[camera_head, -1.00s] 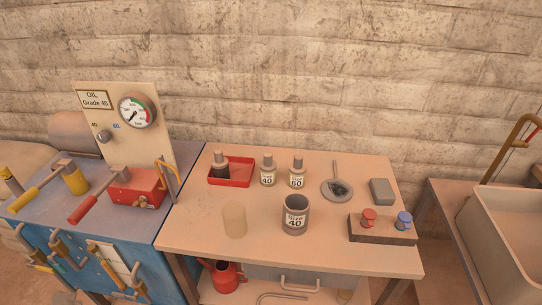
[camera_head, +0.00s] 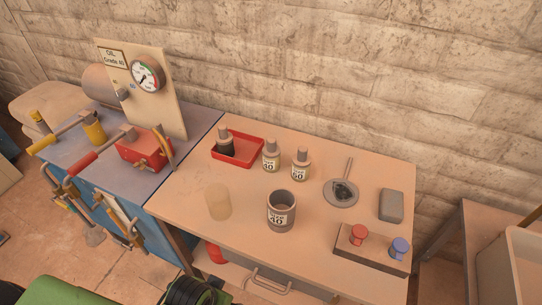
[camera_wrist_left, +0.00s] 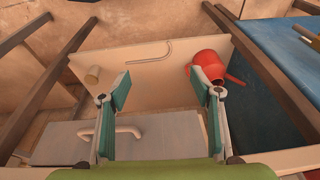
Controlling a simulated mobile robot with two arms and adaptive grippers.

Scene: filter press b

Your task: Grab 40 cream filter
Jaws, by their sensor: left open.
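A plain cream cylinder (camera_head: 218,203) stands upright on the workbench near its front left; I see no number on it. To its right is a grey cup (camera_head: 282,210) labelled 40. A second tan cylinder (camera_wrist_left: 93,75) stands on the lower shelf in the left wrist view. My left gripper (camera_wrist_left: 163,92) is open and empty, its teal fingers spread, facing the lower shelf. The tan cylinder and a red can (camera_wrist_left: 208,68) lie beyond its fingers. My right gripper is not in view.
Two labelled bottles, marked 40 (camera_head: 271,156) and apparently 60 (camera_head: 300,165), stand behind the cup. A red tray (camera_head: 250,152) holds a dark bottle. A block with red and blue knobs (camera_head: 370,250) sits front right. The blue press bench (camera_head: 100,160) adjoins the left.

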